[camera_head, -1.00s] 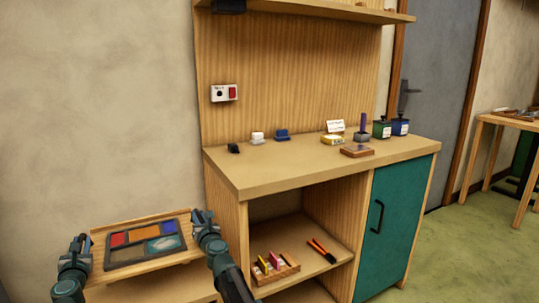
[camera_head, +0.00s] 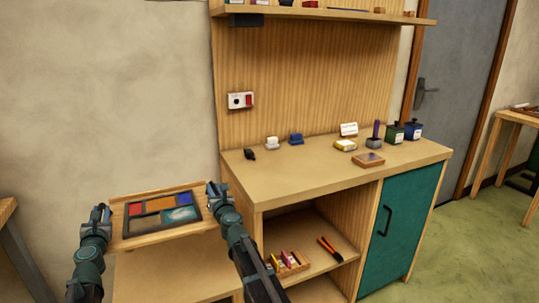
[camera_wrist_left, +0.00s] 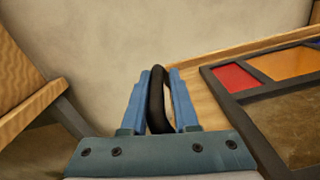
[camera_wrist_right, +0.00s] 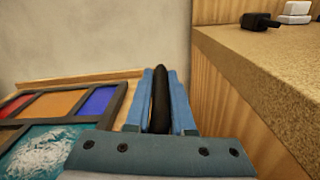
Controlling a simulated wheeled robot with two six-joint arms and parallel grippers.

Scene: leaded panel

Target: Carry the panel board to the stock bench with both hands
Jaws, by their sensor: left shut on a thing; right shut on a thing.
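The panel board (camera_head: 150,239) is a wooden board with a raised back edge, and it looks about level. On it lies the leaded panel (camera_head: 163,215), with red, orange, blue and teal pieces in dark strips. My left gripper (camera_head: 101,212) is shut on a dark handle (camera_wrist_left: 156,100) at the board's left end. My right gripper (camera_head: 214,190) is shut on the dark handle (camera_wrist_right: 159,98) at its right end. Both wrist views show the fingers on either side of a handle. I cannot tell which furniture is the stock bench.
A workbench (camera_head: 300,178) with a teal door (camera_head: 395,230) stands close to the board's right end. Small tools and bottles stand on it. A wooden surface (camera_head: 170,272) shows below the board. Part of wooden furniture (camera_head: 7,210) shows at the left edge.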

